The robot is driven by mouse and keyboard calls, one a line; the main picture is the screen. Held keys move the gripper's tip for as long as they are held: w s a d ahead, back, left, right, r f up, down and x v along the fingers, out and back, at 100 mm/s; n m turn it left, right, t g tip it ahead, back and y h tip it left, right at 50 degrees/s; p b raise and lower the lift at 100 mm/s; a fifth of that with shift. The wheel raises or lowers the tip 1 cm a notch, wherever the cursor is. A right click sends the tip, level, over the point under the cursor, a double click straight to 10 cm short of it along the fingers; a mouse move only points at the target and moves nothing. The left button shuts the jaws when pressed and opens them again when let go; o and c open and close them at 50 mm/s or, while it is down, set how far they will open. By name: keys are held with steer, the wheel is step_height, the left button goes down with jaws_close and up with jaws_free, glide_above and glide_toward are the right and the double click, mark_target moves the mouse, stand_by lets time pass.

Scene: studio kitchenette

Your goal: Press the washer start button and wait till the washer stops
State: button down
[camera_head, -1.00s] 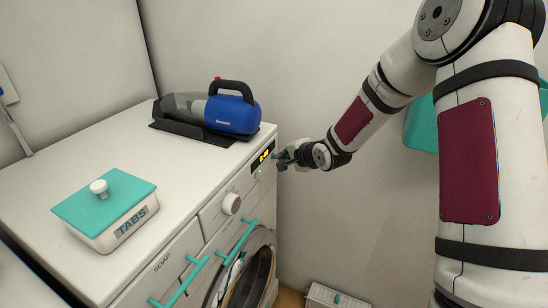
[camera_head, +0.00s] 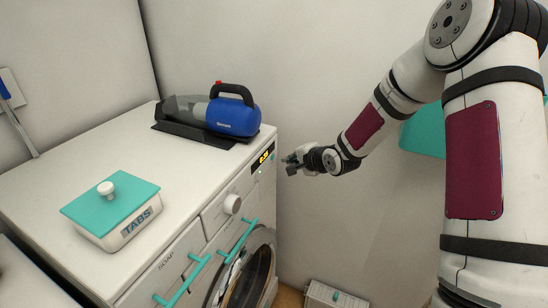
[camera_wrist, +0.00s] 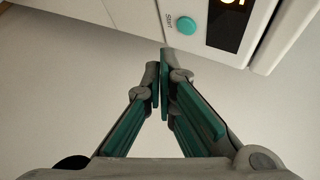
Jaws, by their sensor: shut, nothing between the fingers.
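The white washer (camera_head: 212,243) stands at left with its round door (camera_head: 250,280) low on the front. Its dark display (camera_head: 263,157) is lit with yellow digits too small to read surely; part of it shows in the wrist view (camera_wrist: 232,8). The round teal start button (camera_wrist: 187,25), labelled "Start", sits beside the display in the wrist view. My gripper (camera_wrist: 160,72) is shut and empty, its fingertips below the button and apart from it. In the head view my gripper (camera_head: 288,164) is just right of the washer's front panel.
A blue handheld vacuum (camera_head: 228,114) and a teal-lidded TABS box (camera_head: 118,215) stand on the washer top. A white dial (camera_head: 232,204) and teal handles (camera_head: 238,236) stick out from the front.

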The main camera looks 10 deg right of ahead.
steer(key=shift+s+d+p, duration=0.55)
steer(key=shift+s+d, duration=0.15)
steer(key=shift+d, duration=0.2)
steer(key=shift+s+d+p, duration=0.5)
steer(key=shift+s+d, duration=0.15)
steer(key=shift+d, duration=0.2)
steer(key=s+d+r+n+g+h, duration=0.25)
steer(key=s+r+n+h, duration=0.35)
steer(key=s+r, duration=1.1)
steer(key=s+a+r+n+g, duration=0.1)
steer(key=s+r+n, duration=0.1)
steer(key=s, duration=0.6)
steer(key=s+a+r+n+g+y, duration=0.1)
steer(key=s+a+r+n, duration=0.1)
steer(key=s, duration=0.6)
steer(key=s+a+r+n+g+y, duration=0.1)
steer(key=s+a+r+n, duration=0.1)
steer(key=s, duration=0.6)
steer(key=shift+s+r+n, duration=0.15)
steer(key=shift+r+n, duration=0.2)
steer(key=shift+n, duration=0.05)
steer(key=shift+a, duration=0.1)
stand_by(1.7)
